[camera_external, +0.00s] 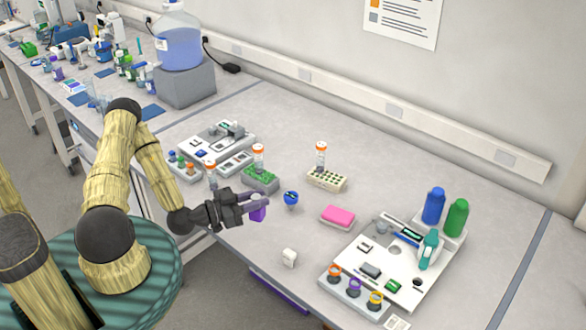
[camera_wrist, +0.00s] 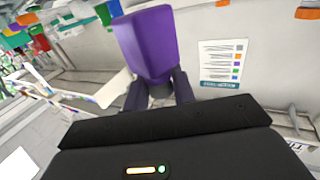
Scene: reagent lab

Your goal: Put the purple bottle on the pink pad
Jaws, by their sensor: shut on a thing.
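The purple bottle (camera_wrist: 146,45) is between the fingers of my gripper (camera_wrist: 160,92) in the wrist view, and the fingers are shut on it. In the external view my gripper (camera_external: 262,202) holds the purple bottle (camera_external: 258,214) near the front edge of the bench, left of centre. I cannot tell whether the bottle touches the bench. The pink pad (camera_external: 338,216) lies flat on the bench to the right of my gripper, with nothing on it.
A small blue-topped item (camera_external: 291,198) stands between my gripper and the pad. A white item (camera_external: 289,258) is near the front edge. Tube racks (camera_external: 326,180) stand behind. A white station (camera_external: 385,270) with several small jars is right of the pad.

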